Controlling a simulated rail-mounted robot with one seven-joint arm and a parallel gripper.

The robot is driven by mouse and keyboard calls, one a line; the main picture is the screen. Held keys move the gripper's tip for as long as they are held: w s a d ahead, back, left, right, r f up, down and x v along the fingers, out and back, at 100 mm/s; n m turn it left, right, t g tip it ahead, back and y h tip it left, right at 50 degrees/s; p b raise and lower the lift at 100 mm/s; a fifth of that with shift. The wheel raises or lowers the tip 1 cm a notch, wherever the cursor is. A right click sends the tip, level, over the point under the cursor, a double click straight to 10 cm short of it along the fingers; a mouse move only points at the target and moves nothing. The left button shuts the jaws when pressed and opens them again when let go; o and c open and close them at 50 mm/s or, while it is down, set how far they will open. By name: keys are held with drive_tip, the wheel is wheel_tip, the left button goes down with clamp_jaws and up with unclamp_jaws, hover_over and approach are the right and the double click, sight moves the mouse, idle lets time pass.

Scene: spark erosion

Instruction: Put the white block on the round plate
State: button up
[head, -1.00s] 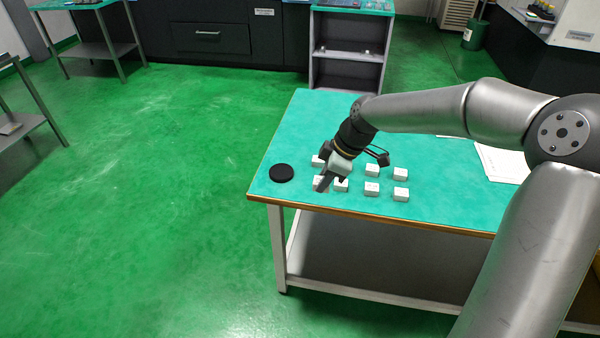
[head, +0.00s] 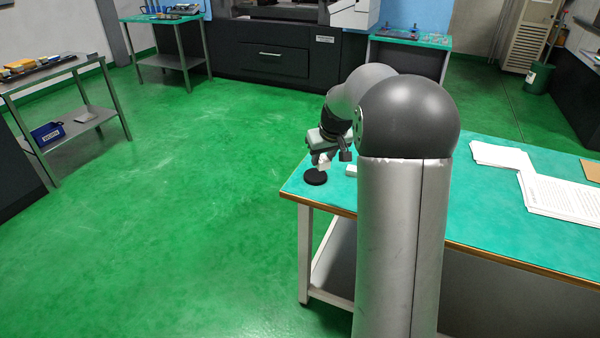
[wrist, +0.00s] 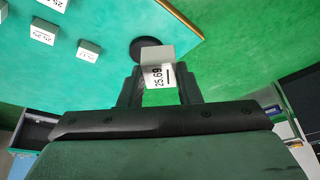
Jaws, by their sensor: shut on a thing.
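My gripper (head: 323,158) is shut on a white block (head: 324,166), which hangs just above the round black plate (head: 315,178) near the left end of the teal table. In the wrist view the held white block (wrist: 157,70) sits between the fingers (wrist: 160,88) and bears the label "25.69". The round plate (wrist: 137,46) shows partly behind it; the block hides the rest. A small gap seems to separate block and plate, but its size is hard to tell.
Other labelled white blocks (wrist: 88,51) stand on the table beside the plate; one shows in the head view (head: 351,170). My arm hides most of the others there. White papers (head: 560,192) lie at the table's right. The table edge (wrist: 180,20) is close to the plate.

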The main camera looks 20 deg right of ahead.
drive_tip(key=w+d+f+p, duration=0.1)
drive_tip(key=w+d+f, duration=0.15)
drive_tip(key=w, duration=0.35)
drive_tip(key=p, duration=0.1)
approach(314, 173)
drive_tip(key=shift+w+f, duration=0.55)
drive_tip(key=shift+w, duration=0.3)
drive_tip(key=shift+w+f, duration=0.3)
drive_tip(key=shift+f, duration=0.1)
drive_tip(key=shift+w+d+f, duration=0.1)
drive_tip(key=shift+f, duration=1.55)
drive_tip(key=shift+f, duration=0.2)
drive_tip(key=o, duration=1.1)
drive_tip(key=shift+r, duration=0.15)
